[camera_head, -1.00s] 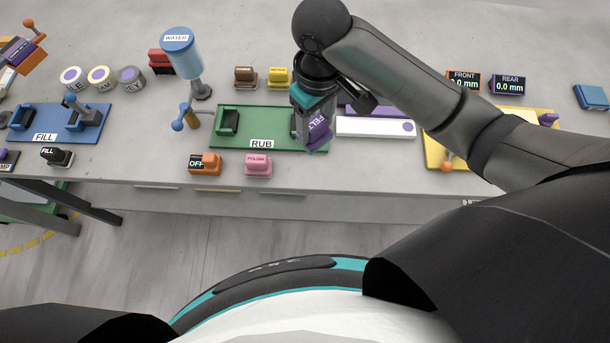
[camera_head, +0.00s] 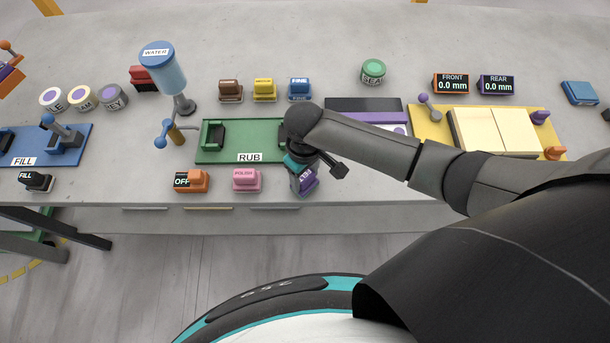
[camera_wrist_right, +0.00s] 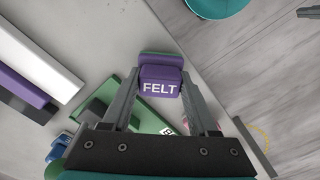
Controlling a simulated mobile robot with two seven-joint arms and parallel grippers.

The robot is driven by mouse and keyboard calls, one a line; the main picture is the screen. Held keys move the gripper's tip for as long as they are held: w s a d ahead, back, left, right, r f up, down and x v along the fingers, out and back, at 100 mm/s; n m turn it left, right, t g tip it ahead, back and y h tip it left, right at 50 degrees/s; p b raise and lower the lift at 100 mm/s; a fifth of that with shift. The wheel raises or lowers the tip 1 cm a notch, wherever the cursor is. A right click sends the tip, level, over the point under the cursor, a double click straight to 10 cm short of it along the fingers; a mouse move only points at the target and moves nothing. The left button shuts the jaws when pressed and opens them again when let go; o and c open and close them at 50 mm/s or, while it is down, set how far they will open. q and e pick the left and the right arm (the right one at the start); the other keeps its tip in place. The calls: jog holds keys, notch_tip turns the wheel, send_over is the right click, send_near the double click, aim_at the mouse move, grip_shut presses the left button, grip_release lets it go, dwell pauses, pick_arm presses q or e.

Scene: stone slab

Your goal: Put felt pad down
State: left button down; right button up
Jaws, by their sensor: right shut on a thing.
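The purple felt pad (camera_head: 306,182), labelled FELT, is at the front edge of the slab, right of the pink POLISH pad. My right gripper (camera_head: 302,170) is shut on it. In the right wrist view the felt pad (camera_wrist_right: 160,82) sits between the fingertips of my right gripper (camera_wrist_right: 158,88), its label facing the camera. Whether the pad touches the slab or hangs just above it, I cannot tell. My left gripper is not in view.
The green RUB board (camera_head: 245,155) lies behind, its right end hidden by my arm. The pink POLISH pad (camera_head: 247,181) and orange OFF switch (camera_head: 191,181) stand to the left. Brown (camera_head: 230,91), yellow (camera_head: 264,90) and blue FINE (camera_head: 299,89) pads stand farther back. The yellow board (camera_head: 435,145) is at right.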

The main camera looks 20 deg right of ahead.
aim_at(305, 176)
jog(key=shift+f, duration=0.2)
jog(key=o, duration=0.7)
jog(key=shift+f, duration=0.1)
jog(key=o, duration=0.5)
notch_tip(305, 176, up, 12)
jog(key=p, duration=0.2)
jog(key=shift+r, duration=0.2)
